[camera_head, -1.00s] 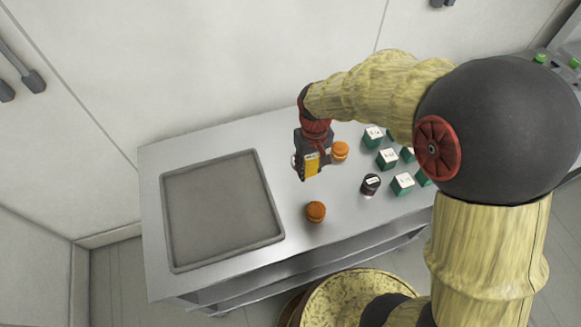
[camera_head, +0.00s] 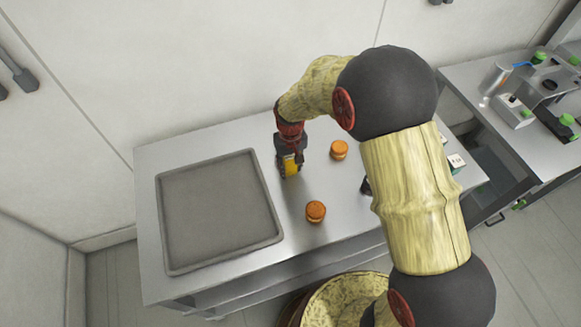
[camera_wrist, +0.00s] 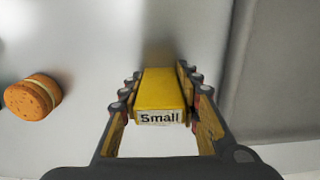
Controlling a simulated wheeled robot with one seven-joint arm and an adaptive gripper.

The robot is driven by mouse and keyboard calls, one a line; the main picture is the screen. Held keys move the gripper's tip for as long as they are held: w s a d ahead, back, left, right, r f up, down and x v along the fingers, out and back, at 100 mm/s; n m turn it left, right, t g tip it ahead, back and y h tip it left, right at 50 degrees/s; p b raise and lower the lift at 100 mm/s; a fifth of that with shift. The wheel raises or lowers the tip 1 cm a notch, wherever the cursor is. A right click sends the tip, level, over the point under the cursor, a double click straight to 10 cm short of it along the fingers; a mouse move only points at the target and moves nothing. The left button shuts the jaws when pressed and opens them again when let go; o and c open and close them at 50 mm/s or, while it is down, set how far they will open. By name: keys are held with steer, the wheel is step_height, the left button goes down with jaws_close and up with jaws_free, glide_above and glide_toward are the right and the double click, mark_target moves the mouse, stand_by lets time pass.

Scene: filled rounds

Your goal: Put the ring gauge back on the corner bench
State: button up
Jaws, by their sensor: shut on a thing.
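My gripper (camera_head: 287,160) is shut on a yellow box (camera_wrist: 160,92) with a white label reading "Small". The jaws hold it by its two sides. In the head view the yellow box (camera_head: 291,168) shows beneath the jaws, over the steel bench (camera_head: 235,137), just right of the tray. I cannot tell whether it touches the bench. I see nothing that I can clearly name as the ring gauge. Another bench (camera_head: 470,72) stands at the right; I cannot tell which bench is the corner one.
A grey tray (camera_head: 163,215) fills the bench's left part. Two orange sandwich biscuits (camera_head: 339,149) (camera_head: 316,211) stand right of my gripper. A white-topped block (camera_head: 456,161) shows behind my arm, which hides others. The right bench carries several tools, some with green parts (camera_head: 567,119).

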steer(key=shift+f, duration=0.1)
steer(key=o, duration=1.2)
